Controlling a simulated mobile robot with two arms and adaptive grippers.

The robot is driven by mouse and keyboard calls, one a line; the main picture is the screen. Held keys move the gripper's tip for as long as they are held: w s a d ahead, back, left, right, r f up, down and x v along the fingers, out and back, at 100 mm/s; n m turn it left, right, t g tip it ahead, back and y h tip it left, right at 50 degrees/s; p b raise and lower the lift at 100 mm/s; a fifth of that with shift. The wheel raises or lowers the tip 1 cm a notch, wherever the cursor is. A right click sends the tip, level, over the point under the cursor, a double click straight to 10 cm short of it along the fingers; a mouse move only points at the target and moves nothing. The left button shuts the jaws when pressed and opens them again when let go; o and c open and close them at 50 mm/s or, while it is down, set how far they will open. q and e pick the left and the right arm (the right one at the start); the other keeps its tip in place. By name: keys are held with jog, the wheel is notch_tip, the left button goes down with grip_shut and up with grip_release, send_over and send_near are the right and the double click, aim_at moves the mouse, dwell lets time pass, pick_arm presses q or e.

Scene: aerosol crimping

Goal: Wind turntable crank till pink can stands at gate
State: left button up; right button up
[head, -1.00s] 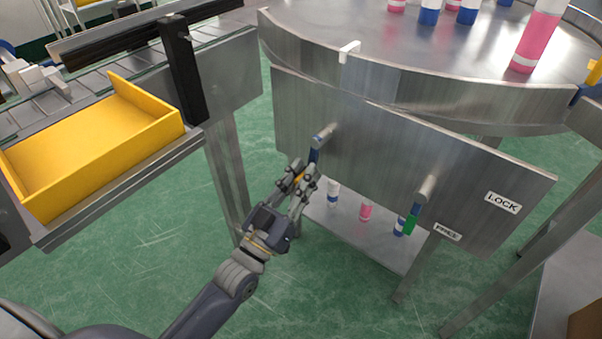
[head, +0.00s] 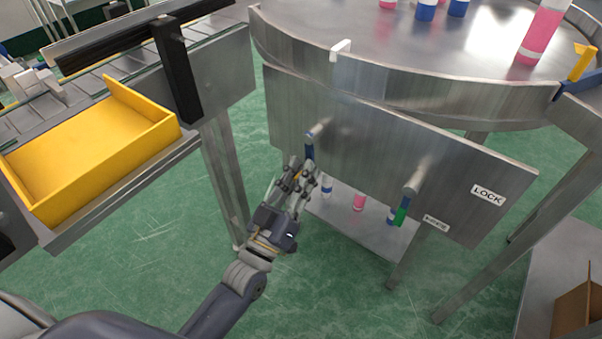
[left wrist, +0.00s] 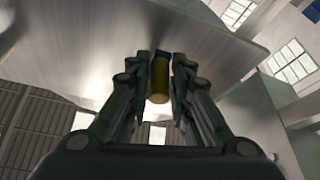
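A tall pink-and-white can (head: 541,36) stands on the round steel turntable (head: 400,85), toward its right side near a yellow and blue piece (head: 580,64) at the rim. I cannot tell whether that piece is the gate. The left crank (head: 310,150), with a blue arm, sits on the front panel below the turntable. My left gripper (head: 298,172) is at this crank. My right gripper is out of view.
A second handle (head: 410,190) with a green end is beside the FREE and LOCK labels (head: 488,195). Small cans (head: 359,202) stand on a low shelf. A yellow tray (head: 90,150) is at left, a white tab (head: 341,48) on the rim, a cardboard box (head: 577,312) lower right.

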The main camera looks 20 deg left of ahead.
pick_arm(q)
jog(key=shift+o, duration=1)
jog(key=shift+w+a+r, duration=0.1)
jog(key=shift+r, duration=0.05)
jog(key=shift+f, duration=0.2)
jog(key=shift+s+f, duration=0.15)
jog(key=shift+s, duration=0.25)
jog(key=v, duration=1.1)
jog(key=shift+f, duration=0.1)
